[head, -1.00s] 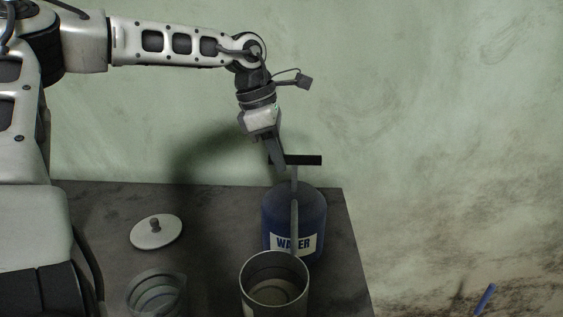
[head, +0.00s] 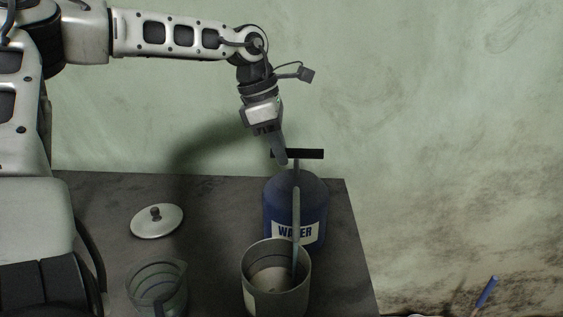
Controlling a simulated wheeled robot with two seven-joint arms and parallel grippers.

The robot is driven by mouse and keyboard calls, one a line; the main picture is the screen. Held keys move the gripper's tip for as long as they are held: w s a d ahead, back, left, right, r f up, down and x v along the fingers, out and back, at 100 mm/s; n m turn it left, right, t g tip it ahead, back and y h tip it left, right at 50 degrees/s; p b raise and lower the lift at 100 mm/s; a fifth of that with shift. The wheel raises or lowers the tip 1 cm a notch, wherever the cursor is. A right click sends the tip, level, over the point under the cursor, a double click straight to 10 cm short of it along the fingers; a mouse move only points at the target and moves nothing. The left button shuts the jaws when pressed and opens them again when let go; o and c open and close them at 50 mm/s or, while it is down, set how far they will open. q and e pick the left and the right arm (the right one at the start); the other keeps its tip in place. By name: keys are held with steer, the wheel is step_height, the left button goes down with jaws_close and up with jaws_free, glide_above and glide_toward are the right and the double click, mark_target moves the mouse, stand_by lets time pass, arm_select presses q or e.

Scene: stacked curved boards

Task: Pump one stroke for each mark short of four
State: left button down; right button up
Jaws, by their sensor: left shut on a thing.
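A blue water bottle (head: 280,208) with a white label stands upright near the table's right edge. A pump with a dark T-shaped handle (head: 310,154) rises from its top. My left gripper (head: 283,157) is shut on the handle, at its left part; its fingertips partly hide the grip. A thin grey-green strip (head: 296,215) runs down in front of the bottle into an open metal pot (head: 250,275). I cannot tell where the spout ends and any water begins. The marks and water level inside the pot are not clear. My right gripper is not in view.
A pale round lid (head: 140,222) with a dark knob lies on the dark table (head: 205,210). A clear glass container (head: 170,280) stands in front of it. A blue rod-like thing (head: 487,290) shows at lower right, off the table.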

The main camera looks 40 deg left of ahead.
arm_select(q)
steer(key=shift+r+p, duration=1.6)
steer(key=shift+r, duration=0.55)
step_height(320, 180, down, 4)
steer(key=b, duration=0.3)
steer(key=shift+f+b, duration=0.25)
steer(key=shift+b, duration=0.05)
steer(key=c, duration=1.3)
jaws_free()
steer(key=shift+r, duration=0.1)
step_height(320, 180, up, 7)
steer(key=p, duration=0.5)
steer(key=shift+r, duration=0.1)
